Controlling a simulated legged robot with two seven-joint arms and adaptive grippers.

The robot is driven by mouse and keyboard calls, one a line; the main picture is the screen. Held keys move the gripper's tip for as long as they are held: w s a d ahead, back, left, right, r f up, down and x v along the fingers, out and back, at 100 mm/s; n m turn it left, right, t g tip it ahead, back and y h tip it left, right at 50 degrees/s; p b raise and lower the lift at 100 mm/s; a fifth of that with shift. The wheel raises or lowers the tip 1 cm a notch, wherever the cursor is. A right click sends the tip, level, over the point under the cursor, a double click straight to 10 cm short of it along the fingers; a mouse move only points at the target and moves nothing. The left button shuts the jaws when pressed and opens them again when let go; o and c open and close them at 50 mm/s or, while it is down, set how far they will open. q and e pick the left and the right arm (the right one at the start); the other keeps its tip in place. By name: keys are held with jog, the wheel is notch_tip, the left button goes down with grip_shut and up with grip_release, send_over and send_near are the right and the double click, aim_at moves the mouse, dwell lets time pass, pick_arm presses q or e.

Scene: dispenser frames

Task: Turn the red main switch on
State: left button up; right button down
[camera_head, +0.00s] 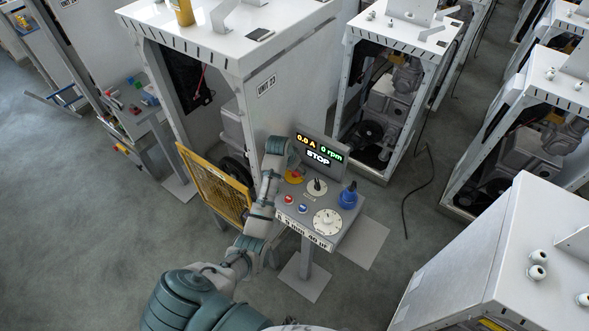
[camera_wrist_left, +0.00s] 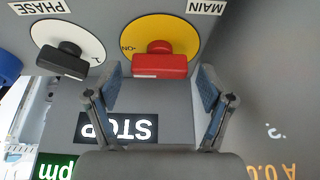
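The red main switch (camera_wrist_left: 160,64) sits on a yellow disc (camera_wrist_left: 183,36) under a MAIN label in the left wrist view, which shows the panel upside down. An ON mark is on the disc, left of the red handle. In the head view the switch (camera_head: 294,177) is at the panel's upper left, partly covered by my left arm. My left gripper (camera_wrist_left: 160,88) is open. Its two blue-padded fingers are spread either side of the handle's width, and the handle appears just beyond their tips. I cannot tell any contact. My right gripper is not in view.
The black phase switch (camera_wrist_left: 66,58) is beside the main switch. The display (camera_head: 318,151) reads 0.0 A, 0 rpm, STOP. The panel (camera_head: 313,238) also has a blue knob (camera_head: 348,196), a white dial (camera_head: 327,222) and two buttons. A yellow mesh guard (camera_head: 212,187) stands left of the panel.

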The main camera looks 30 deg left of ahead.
pick_arm(q)
jog(key=v, duration=1.1)
jog(key=shift+r, duration=0.35)
jog(key=shift+s+a, duration=0.1)
